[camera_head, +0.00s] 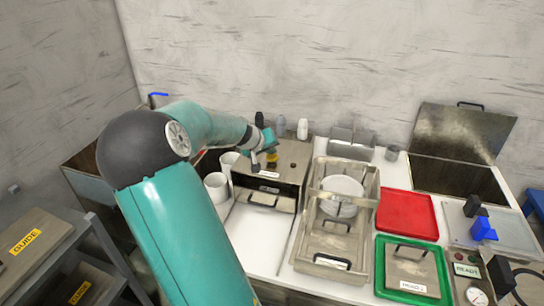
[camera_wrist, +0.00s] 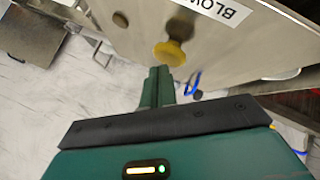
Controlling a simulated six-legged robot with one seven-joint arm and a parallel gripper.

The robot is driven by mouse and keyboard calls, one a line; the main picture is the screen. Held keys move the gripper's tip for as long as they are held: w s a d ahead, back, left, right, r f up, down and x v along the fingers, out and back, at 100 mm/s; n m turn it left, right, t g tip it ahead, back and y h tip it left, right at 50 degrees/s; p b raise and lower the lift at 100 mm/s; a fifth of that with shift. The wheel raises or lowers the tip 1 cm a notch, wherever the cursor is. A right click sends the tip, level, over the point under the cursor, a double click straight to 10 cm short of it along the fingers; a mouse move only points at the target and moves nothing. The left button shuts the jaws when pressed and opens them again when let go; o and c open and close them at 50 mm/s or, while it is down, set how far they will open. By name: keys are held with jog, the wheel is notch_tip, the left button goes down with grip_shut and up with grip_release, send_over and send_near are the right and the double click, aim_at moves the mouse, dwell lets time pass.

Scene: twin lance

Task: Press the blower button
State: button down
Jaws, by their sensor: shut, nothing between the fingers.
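The blower button is a round yellow knob (camera_wrist: 170,53) on a metal panel, below a white label (camera_wrist: 218,10) whose visible letters read "BLOW". In the head view a yellow spot, the button (camera_head: 271,157), shows on top of the metal box (camera_head: 290,160). My gripper (camera_wrist: 160,72) has its green fingers together and empty. In the wrist view the fingertips appear just beneath the button; I cannot tell whether they touch it. In the head view my gripper (camera_head: 257,163) is over the left part of the box, partly hidden by its own wrist.
White cups (camera_head: 216,186) stand left of the box, and small bottles (camera_head: 302,128) stand behind it. A metal tray with a round white dish (camera_head: 342,195), a red tray (camera_head: 406,214) and a green tray (camera_head: 380,275) lie to the right.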

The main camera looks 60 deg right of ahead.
aim_at(270, 158)
jog(key=shift+f, duration=0.5)
dwell(1.0)
jog(key=shift+r, duration=0.95)
jog(key=shift+r, duration=0.1)
jog(key=shift+r, duration=2.4)
